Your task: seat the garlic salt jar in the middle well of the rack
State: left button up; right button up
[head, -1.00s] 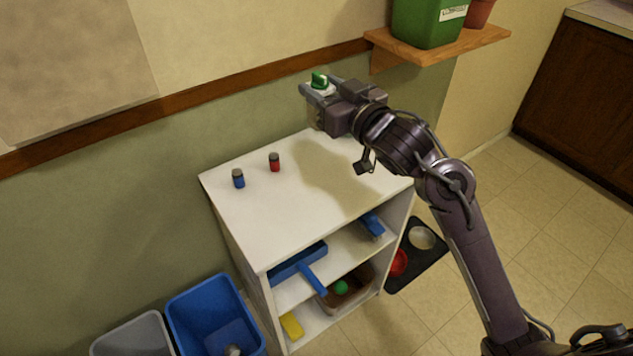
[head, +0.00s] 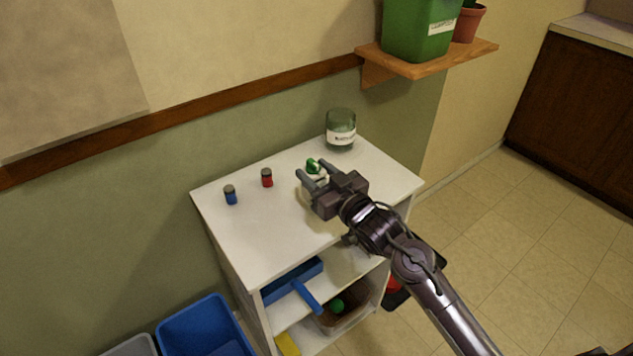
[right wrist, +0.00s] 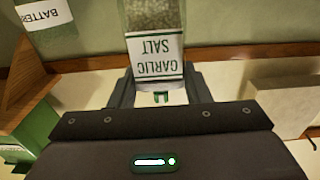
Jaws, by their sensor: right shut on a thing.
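My right gripper (head: 312,179) is over the white cabinet top, shut on the garlic salt jar (head: 314,166). In the head view the jar's green cap shows between the fingers, and the gripper hides much of its body. In the right wrist view the jar (right wrist: 155,55) sits between the fingers, its "GARLIC SALT" label upside down in the picture. I cannot tell whether its base touches the cabinet top. I cannot make out a rack or its wells in either view. My left gripper is not in view.
A small blue jar (head: 230,195) and a small red jar (head: 267,178) stand left on the cabinet top (head: 262,225). A glass jar (head: 340,130) with a white label stands at the back. A wooden shelf (head: 425,62) with a green bin (head: 418,28) juts out above, right.

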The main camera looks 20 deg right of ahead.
jog(key=shift+f, duration=1.25)
jog(key=o, duration=1)
jog(key=shift+f, duration=0.15)
jog(key=shift+o, duration=0.2)
